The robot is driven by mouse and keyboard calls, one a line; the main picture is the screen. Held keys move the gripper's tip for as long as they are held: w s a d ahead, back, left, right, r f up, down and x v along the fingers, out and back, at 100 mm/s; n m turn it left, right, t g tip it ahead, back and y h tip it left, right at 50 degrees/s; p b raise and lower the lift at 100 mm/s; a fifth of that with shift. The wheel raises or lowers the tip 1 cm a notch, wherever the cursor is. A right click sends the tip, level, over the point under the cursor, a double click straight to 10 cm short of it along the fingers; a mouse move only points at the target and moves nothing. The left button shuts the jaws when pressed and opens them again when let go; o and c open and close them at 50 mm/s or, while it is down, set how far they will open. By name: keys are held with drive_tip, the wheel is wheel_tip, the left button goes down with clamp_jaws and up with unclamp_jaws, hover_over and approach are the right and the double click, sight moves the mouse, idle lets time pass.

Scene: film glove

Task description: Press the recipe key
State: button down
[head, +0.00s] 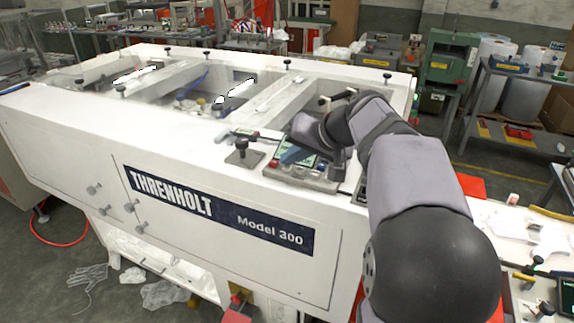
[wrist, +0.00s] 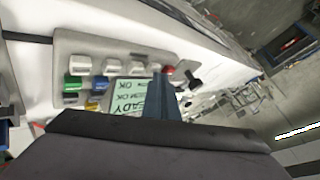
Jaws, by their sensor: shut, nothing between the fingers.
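The key panel is a grey box (head: 325,184) on the front right of the white Threnholt machine. In the wrist view the panel (wrist: 62,46) shows a tilted display (wrist: 127,97) with "READY" and "OK" lines. Key labels are too small to read, so I cannot tell which is the recipe key. My gripper (head: 288,156) is over the panel, its blue fingers shut and empty. In the wrist view the fingers (wrist: 159,76) partly cover the display; contact is unclear.
A black knob on a metal plate (head: 243,153) stands just left of the panel. The white machine top (head: 215,130) has open bays and several black knobs. A cluttered white bench (head: 505,225) lies at right.

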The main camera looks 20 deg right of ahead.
sight(291, 172)
drive_tip(key=shift+r, duration=0.15)
drive_tip(key=shift+r+p, duration=0.55)
drive_tip(key=shift+r, duration=0.15)
wheel_tip(291, 172, up, 5)
drive_tip(key=p, duration=0.3)
drive_tip(key=shift+p, duration=0.35)
idle(0.6)
drive_tip(key=s+a+f+n+g+h+p, duration=0.1)
drive_tip(key=s+a+f+g+p, duration=0.3)
drive_tip(key=s+f, duration=0.5)
drive_tip(key=s+a+f+n+g+h+p, duration=0.2)
drive_tip(key=s+f, duration=0.7)
drive_tip(key=s, duration=0.7)
drive_tip(key=a+n+g+p, duration=0.1)
drive_tip(key=a+g+p, duration=0.1)
drive_tip(key=a, duration=0.1)
drive_tip(key=shift+s+f+n+g+p, duration=0.3)
drive_tip(key=shift+s+f+n, duration=0.1)
